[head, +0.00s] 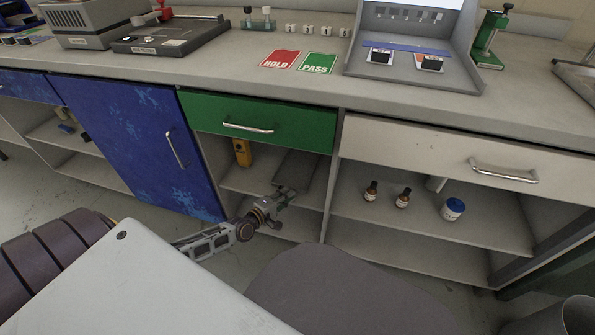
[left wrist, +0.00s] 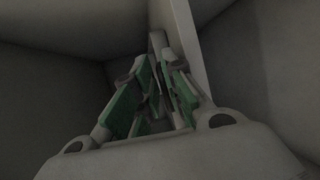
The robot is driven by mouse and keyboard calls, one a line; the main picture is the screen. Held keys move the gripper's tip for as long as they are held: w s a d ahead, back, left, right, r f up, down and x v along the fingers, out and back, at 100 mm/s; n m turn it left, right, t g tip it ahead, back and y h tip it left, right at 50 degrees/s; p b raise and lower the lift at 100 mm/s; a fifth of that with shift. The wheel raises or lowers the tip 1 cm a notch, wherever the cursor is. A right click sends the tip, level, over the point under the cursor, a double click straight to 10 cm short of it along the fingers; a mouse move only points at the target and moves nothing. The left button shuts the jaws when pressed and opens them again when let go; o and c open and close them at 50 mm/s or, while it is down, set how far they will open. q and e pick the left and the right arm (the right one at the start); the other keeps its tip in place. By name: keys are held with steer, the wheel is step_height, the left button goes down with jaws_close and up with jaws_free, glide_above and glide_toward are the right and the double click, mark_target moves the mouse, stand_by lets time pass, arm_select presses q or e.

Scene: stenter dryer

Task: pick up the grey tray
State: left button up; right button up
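A flat dark grey piece (head: 296,168), which looks like the grey tray, is on the shelf below the green drawer, near the right divider. My left gripper (head: 284,196) is low in front of this bay, at the near edge of the grey piece; I cannot tell whether they touch. In the left wrist view the left gripper's green-padded fingers (left wrist: 154,75) stand apart with a narrow gap. Dim grey surfaces surround them, and I cannot make out the tray there for certain. My right gripper is not in view.
A yellow object (head: 242,152) stands left on the same shelf. The green drawer (head: 262,122) is close above, and a pale divider (head: 333,180) bounds the bay on the right. Two brown bottles (head: 403,198) and a blue-lidded jar (head: 453,209) stand in the neighbouring bay.

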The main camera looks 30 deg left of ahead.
arm_select(q)
steer(key=shift+w+d+f, duration=0.1)
steer(key=shift+w, duration=0.4)
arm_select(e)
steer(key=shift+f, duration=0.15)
arm_select(q)
jaws_close()
steer(key=shift+r, duration=0.2)
steer(key=shift+r+p, duration=0.9)
steer(key=shift+r, duration=0.55)
step_height(320, 180, up, 7)
steer(key=p, duration=0.4)
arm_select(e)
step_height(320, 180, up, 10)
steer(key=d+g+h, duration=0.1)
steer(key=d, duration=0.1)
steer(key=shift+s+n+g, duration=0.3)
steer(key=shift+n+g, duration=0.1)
